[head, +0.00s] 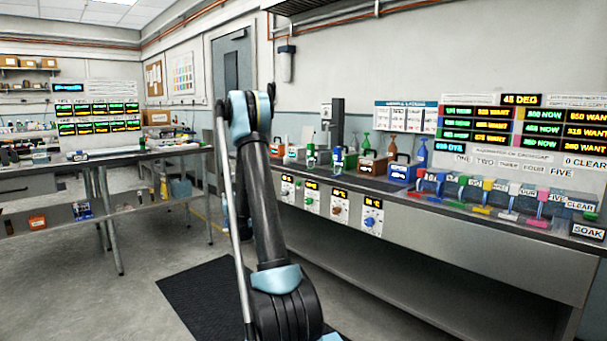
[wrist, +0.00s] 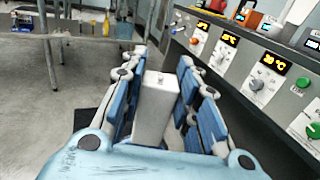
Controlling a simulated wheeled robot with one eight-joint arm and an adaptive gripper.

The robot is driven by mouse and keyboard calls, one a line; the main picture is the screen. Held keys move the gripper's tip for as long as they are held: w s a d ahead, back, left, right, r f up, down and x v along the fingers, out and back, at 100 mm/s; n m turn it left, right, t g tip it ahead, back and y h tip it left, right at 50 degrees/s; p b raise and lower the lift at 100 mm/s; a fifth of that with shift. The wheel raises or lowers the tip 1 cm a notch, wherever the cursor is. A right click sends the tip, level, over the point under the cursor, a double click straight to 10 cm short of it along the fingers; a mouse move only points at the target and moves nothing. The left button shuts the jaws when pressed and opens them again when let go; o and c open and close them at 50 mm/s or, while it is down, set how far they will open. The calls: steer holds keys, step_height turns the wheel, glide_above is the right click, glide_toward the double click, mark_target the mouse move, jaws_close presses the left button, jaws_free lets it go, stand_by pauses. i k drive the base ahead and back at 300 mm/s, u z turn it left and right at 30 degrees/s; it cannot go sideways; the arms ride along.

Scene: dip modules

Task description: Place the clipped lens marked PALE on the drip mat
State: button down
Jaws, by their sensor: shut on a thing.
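In the wrist view my gripper (wrist: 163,68) is shut on a pale grey box-shaped piece (wrist: 155,110) with a small knob on its top end. The piece stands between the blue finger pads. No PALE marking can be read on it, and I cannot tell whether a lens is clipped to it. The gripper is held out over the floor, beside the front of the counter. In the head view my arm hides the gripper. I cannot make out the drip mat in either view.
A long counter (head: 455,233) on the right carries several dial modules (head: 338,205), bottles and coloured clips (head: 487,192). A SOAK label (head: 588,231) sits at its right end. A metal table (head: 150,153) stands at left. A dark floor mat (head: 200,290) lies between.

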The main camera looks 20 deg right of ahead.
mark_target(321, 173)
steer(key=i, duration=0.85)
steer(key=z, duration=0.05)
